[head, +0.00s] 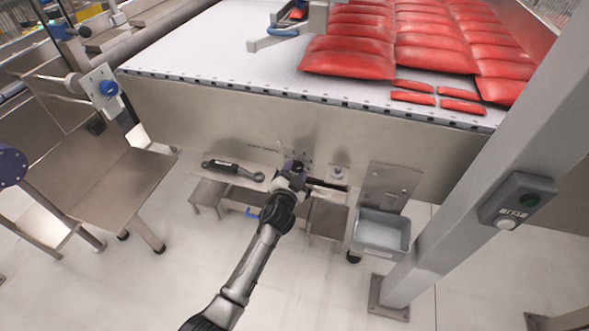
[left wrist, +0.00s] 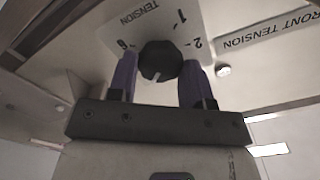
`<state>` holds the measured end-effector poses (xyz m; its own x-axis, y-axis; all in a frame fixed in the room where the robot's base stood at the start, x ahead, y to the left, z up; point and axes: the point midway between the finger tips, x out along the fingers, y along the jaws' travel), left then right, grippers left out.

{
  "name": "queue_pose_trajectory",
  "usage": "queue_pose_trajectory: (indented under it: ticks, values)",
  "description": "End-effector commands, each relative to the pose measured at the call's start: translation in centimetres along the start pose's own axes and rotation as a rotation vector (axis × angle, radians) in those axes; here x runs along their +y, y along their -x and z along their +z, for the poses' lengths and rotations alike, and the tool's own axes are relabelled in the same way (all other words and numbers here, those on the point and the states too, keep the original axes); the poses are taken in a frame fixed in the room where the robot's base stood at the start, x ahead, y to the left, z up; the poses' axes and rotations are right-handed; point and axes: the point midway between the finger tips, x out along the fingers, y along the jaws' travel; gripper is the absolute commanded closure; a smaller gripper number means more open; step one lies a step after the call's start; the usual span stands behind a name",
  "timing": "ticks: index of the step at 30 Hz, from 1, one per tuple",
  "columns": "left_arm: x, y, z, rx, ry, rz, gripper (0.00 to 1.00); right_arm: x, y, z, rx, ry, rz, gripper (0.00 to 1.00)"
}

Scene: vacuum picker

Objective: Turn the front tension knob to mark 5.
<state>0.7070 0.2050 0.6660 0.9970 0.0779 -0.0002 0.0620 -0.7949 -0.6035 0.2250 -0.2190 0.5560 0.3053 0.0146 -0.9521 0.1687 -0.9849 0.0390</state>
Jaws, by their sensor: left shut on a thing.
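The front tension knob (left wrist: 160,60) is black and faceted, and in the left wrist view it sits between the two purple fingers of my left gripper (left wrist: 158,80). The gripper is shut on it. A white line on the knob points down in that view. The dial plate (left wrist: 150,18) behind it appears upside down, with 1, 2 and 6 readable; the other marks are hidden, so I cannot read the setting. In the head view my left gripper (head: 293,172) is at the machine's front panel (head: 215,115) and mostly covers the knob. My right gripper is not in view.
A black-handled tool (head: 232,170) lies on a ledge left of my gripper. A grey bin (head: 381,232) hangs to the right, near a grey post (head: 450,170) with a button box (head: 516,200). Red bags (head: 350,55) lie on the white belt (head: 215,50) above.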

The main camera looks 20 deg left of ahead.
Motion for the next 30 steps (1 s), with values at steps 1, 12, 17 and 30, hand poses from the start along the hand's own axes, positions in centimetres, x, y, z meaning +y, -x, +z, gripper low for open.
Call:
queue_pose_trajectory:
  ticks: [1,12,17,30]
  values:
    - [-0.1,-0.01,-0.16,0.0,-0.039,0.0,0.78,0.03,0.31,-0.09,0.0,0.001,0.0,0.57]
    - [-0.02,-0.01,-0.13,0.002,-0.304,0.0,0.78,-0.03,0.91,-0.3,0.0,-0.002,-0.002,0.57]
    - [0.0,-0.01,-0.1,0.002,-0.373,0.0,0.78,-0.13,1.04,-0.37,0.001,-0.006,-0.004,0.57]
    - [0.03,-0.01,-0.05,0.002,-0.439,0.0,0.78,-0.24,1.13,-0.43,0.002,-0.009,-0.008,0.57]
